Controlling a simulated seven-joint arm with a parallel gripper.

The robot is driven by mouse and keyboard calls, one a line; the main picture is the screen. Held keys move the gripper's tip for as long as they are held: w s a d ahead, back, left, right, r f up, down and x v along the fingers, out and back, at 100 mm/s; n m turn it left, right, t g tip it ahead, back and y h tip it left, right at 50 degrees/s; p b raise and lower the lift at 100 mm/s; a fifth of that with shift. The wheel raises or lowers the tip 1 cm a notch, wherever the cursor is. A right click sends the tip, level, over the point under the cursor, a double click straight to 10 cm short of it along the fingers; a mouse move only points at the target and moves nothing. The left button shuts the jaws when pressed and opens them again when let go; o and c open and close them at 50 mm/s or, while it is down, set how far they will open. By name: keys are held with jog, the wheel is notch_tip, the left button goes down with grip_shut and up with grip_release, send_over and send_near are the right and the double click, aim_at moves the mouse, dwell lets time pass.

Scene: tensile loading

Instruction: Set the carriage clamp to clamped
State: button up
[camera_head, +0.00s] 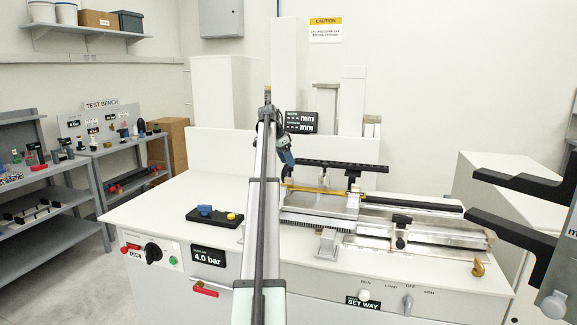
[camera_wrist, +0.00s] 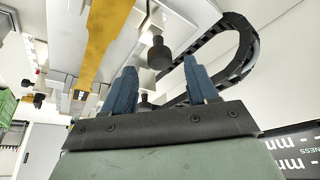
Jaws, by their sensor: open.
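My gripper (camera_head: 288,158) is at the left end of the bench's rail assembly in the head view, by a yellow bar (camera_head: 318,190). Its two blue fingers (camera_wrist: 159,64) are spread apart and empty in the wrist view. A dark round knob (camera_wrist: 160,52) shows beyond and between the fingertips, beside the yellow bar (camera_wrist: 104,38); whether they touch it is unclear. In the head view, a black-topped fitting (camera_head: 401,220) sits on the lower rail, and a dark knob (camera_head: 353,175) stands above the yellow bar. No label shows which part is the carriage clamp, and its setting cannot be read.
A black perforated bar (camera_head: 342,164) spans above the rail assembly. A black cable chain (camera_wrist: 236,50) curves at right in the wrist view. A dark forked fixture (camera_head: 520,205) juts in at right.

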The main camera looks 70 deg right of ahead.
jog(key=shift+x, duration=1.4)
jog(key=shift+c, duration=0.3)
grip_shut()
